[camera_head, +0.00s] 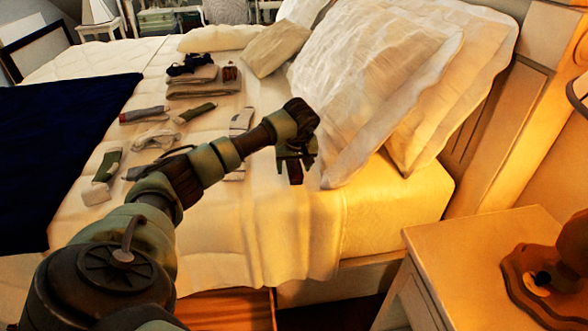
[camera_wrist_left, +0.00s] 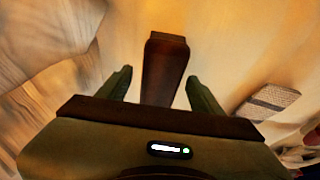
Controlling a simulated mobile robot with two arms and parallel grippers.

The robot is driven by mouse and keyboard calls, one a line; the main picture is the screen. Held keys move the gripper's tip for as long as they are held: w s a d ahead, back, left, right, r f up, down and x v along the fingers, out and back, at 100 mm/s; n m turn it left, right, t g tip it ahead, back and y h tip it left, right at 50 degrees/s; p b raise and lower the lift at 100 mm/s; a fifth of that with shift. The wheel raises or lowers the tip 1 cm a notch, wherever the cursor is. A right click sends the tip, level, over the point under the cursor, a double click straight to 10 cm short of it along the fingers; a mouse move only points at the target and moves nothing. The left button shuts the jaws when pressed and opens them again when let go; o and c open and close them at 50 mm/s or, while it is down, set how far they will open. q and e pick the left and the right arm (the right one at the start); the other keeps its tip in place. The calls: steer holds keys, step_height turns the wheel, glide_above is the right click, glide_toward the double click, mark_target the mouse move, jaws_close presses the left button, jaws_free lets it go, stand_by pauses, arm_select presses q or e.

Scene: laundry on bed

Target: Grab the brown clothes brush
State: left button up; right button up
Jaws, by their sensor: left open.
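The brown clothes brush (camera_wrist_left: 165,65) shows in the left wrist view as a dark brown bar between my left gripper's fingers. Its lower part is hidden behind the gripper body. My left gripper (camera_wrist_left: 157,88) is open, with one green finger on each side of the brush and a visible gap on both sides. In the head view, my left gripper (camera_head: 297,158) points down over the bed's near right part, beside the big white pillow. A dark brown piece (camera_head: 295,173) shows between its fingers there. My right gripper is not in view.
Rolled socks (camera_head: 105,170) and other small clothes lie on the bed's middle, with a folded stack (camera_head: 203,84) behind. A large white pillow (camera_head: 370,75) leans close to the gripper. A nightstand (camera_head: 470,245) stands at right. The bed's near right corner is clear.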

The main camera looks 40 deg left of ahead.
arm_select(q)
jaws_close()
steer(key=shift+r, duration=0.1)
stand_by(0.3)
